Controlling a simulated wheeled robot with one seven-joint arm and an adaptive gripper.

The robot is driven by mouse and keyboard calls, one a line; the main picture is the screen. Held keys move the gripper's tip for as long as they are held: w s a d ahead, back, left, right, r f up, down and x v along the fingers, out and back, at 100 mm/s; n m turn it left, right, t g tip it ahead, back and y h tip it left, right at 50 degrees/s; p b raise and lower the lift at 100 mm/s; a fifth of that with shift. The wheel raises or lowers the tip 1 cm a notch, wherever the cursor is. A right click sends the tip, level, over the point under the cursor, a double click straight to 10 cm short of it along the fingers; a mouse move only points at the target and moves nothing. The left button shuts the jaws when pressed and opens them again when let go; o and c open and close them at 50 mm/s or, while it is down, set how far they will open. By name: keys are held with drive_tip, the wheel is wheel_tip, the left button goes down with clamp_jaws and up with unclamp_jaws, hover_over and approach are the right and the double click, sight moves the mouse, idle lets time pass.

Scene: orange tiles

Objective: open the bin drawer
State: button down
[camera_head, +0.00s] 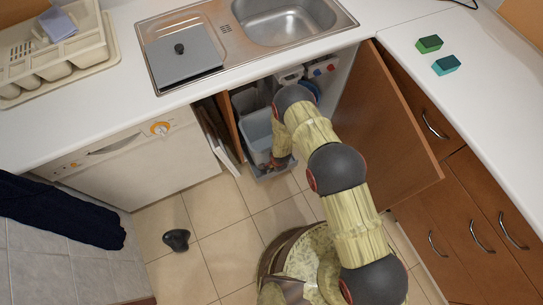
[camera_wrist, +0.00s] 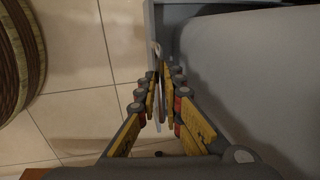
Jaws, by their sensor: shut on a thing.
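The bin drawer (camera_head: 253,130) is a grey pull-out bin in the cabinet under the sink. Its front part shows beyond the cabinet opening, low above the tiled floor. In the wrist view the smooth grey bin wall (camera_wrist: 245,50) fills the right side. My gripper (camera_head: 280,163) is at the drawer's front right end, partly hidden by my own arm. In the wrist view my gripper (camera_wrist: 160,78) has its fingers close together on a thin light handle or rim part (camera_wrist: 156,50) at the drawer's front edge. The exact contact is hard to make out.
A brown cabinet door (camera_head: 385,140) stands wide open at the right of my arm. A white dishwasher (camera_head: 140,155) is at the left. A dark object (camera_head: 176,240) lies on the tiled floor. Tiles (camera_head: 215,215) in front of the drawer are clear.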

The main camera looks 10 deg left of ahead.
drive_tip(key=s+d+p, duration=0.1)
drive_tip(key=s+d, duration=0.4)
drive_tip(key=s, duration=0.3)
drive_tip(key=s+d+p, duration=0.2)
drive_tip(key=s+d, duration=0.3)
drive_tip(key=s, duration=0.3)
drive_tip(key=shift+s+d, duration=0.2)
drive_tip(key=shift+d, duration=0.2)
drive_tip(key=shift+f, duration=0.1)
drive_tip(key=c, duration=2.2)
unclamp_jaws()
drive_tip(key=shift+o, duration=1.4)
drive_tip(key=shift+w+a, duration=0.1)
drive_tip(key=shift+w, duration=0.1)
wheel_tip(320, 180, up, 12)
drive_tip(key=s+d, duration=0.1)
drive_tip(key=s, duration=0.1)
drive_tip(key=shift+d, duration=0.15)
drive_tip(key=shift+f, duration=0.1)
